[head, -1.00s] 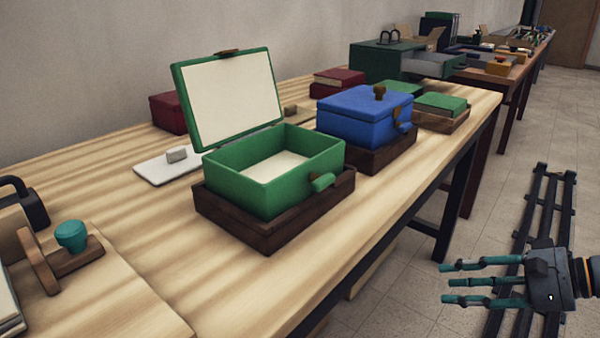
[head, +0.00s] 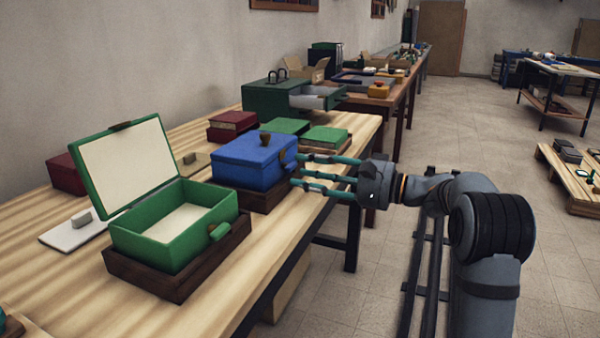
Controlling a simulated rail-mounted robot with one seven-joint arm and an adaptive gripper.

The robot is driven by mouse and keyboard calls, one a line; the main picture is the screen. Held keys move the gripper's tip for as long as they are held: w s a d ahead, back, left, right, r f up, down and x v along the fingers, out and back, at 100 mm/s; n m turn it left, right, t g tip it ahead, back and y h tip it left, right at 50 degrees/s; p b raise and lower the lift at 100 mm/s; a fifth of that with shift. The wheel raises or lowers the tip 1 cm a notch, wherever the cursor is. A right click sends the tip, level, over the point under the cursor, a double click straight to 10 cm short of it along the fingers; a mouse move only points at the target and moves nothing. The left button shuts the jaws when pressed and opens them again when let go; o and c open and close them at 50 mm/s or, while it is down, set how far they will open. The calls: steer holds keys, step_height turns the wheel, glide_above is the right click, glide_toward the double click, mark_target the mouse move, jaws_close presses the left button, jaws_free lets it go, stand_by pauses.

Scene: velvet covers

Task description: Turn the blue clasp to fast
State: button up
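The blue box (head: 248,166) is closed and sits in a dark wooden tray (head: 266,199) on the table. A brown knob (head: 265,139) stands on its lid. Its clasp (head: 284,157) is a small brown piece on the front face, partly hard to make out; I cannot tell its exact turn. My gripper (head: 299,170) is open and empty, its teal fingers spread and pointing left at the front of the blue box, close to the clasp. I cannot tell whether the fingertips touch the clasp.
Green books (head: 325,135) and a dark green drawer box (head: 275,97) lie behind. The aisle floor to the right is open.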

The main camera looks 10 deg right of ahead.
steer(key=shift+x, duration=0.85)
steer(key=c, duration=0.3)
jaws_close()
